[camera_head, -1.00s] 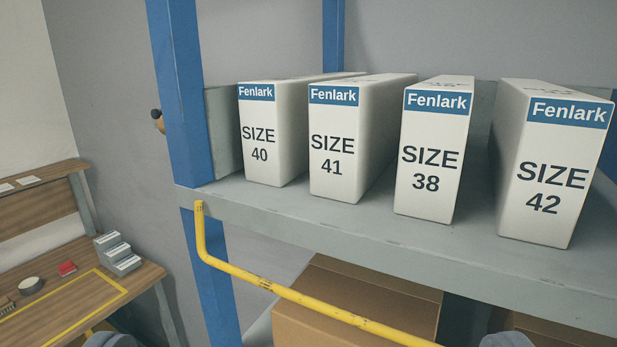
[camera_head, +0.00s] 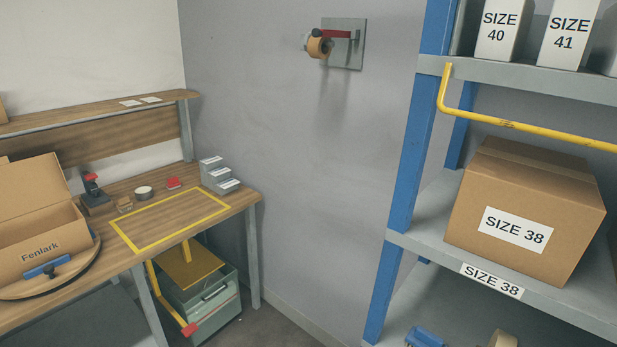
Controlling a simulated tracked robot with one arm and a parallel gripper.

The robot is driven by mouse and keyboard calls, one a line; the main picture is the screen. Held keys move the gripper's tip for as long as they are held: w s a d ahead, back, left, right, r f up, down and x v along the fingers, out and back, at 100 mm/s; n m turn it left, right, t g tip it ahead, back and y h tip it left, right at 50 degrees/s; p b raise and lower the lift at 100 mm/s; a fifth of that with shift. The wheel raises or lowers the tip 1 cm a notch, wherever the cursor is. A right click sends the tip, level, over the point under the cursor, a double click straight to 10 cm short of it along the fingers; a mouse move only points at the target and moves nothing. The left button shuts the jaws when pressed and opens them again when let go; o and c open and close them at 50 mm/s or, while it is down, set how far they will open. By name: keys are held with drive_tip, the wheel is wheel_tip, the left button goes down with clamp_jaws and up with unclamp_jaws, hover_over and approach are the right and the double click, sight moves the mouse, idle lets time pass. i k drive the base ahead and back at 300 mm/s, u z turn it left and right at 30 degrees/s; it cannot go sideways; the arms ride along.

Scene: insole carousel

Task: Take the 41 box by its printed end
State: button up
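The 41 box (camera_head: 569,33) is a white box on the upper shelf at the top right, with "SIZE 41" printed on the end facing me. Its top is cut off by the picture's edge. The white size 40 box (camera_head: 499,28) stands just left of it, also cut off at the top. My gripper is not in view.
A yellow rail (camera_head: 520,125) runs in front below the upper shelf (camera_head: 520,77). A carton marked SIZE 38 (camera_head: 525,195) sits on the shelf below. A blue post (camera_head: 411,165) bounds the rack's left. A workbench (camera_head: 190,212) with an open Fenlark box (camera_head: 35,225) stands left.

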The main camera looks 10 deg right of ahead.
sight(569, 23)
drive_tip(key=z, duration=0.5)
drive_tip(key=i, duration=0.7)
drive_tip(key=z, duration=1)
drive_tip(key=k, duration=0.95)
drive_tip(key=z, duration=0.2)
drive_tip(key=i, duration=0.85)
drive_tip(key=u, duration=0.1)
